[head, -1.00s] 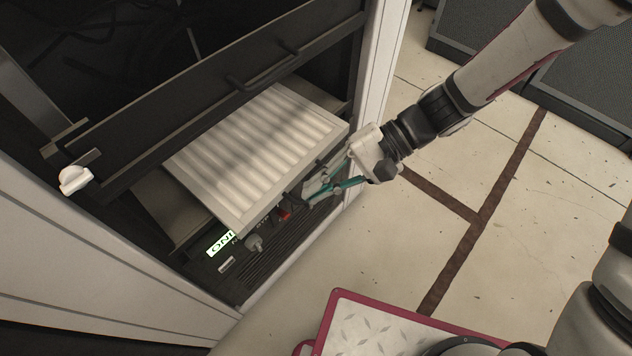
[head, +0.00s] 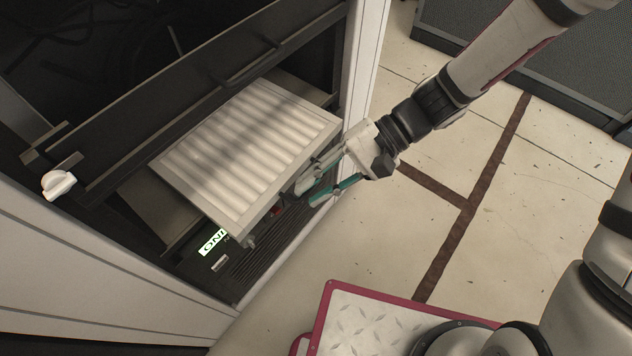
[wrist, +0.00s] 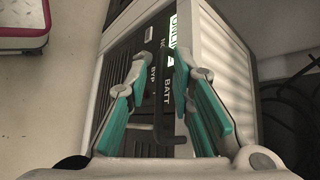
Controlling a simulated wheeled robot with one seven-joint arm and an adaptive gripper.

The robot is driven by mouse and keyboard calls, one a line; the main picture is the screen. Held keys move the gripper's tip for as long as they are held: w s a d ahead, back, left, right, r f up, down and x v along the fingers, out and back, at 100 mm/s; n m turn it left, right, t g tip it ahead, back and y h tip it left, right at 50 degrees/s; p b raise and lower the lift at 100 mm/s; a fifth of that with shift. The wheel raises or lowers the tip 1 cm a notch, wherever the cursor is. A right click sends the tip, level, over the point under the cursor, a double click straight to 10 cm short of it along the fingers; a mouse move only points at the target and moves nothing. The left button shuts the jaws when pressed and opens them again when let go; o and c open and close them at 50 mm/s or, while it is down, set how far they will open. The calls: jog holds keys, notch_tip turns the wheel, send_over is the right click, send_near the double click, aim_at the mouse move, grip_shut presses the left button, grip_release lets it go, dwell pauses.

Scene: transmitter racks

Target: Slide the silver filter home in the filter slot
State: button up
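The silver filter (head: 245,150) is a pale, flat, pleated panel. It sits partly in the slot of the open rack, below a dark bar with a handle, and its front part sticks out over the label panel. In the wrist view its pleated face (wrist: 215,45) shows at upper right. My gripper (head: 306,192) is at the filter's front edge, towards its right end. In the wrist view my gripper (wrist: 160,68) has its fingers apart, with a dark upright bar (wrist: 163,115) between them. I cannot tell whether the fingers touch the bar.
A lit green-white sign (head: 213,243) and a mostly hidden red switch are on the panel below the filter. A white knob (head: 59,185) is at left. The rack's white side post (head: 358,75) stands close beside my gripper. Tiled floor (head: 500,230) is clear at right.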

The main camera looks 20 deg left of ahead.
dwell(0.3)
jog(key=v, duration=1.2)
jog(key=shift+d, duration=0.1)
jog(key=s+d+r+t+h, duration=0.4)
jog(key=s+d+r+h, duration=0.15)
jog(key=s+d, duration=0.45)
jog(key=s+d+r+t+h, duration=0.4)
jog(key=s+d+r, duration=0.3)
jog(key=s+d, duration=0.2)
notch_tip(320, 180, up, 36)
jog(key=t+p, duration=0.3)
jog(key=p, duration=3.1)
jog(key=shift+d+r+t+p, duration=0.2)
jog(key=shift+d+t+p, duration=0.1)
jog(key=shift+p, duration=0.05)
jog(key=shift+o, duration=0.4)
jog(key=shift+s+a+y, duration=0.1)
jog(key=shift+y, duration=0.15)
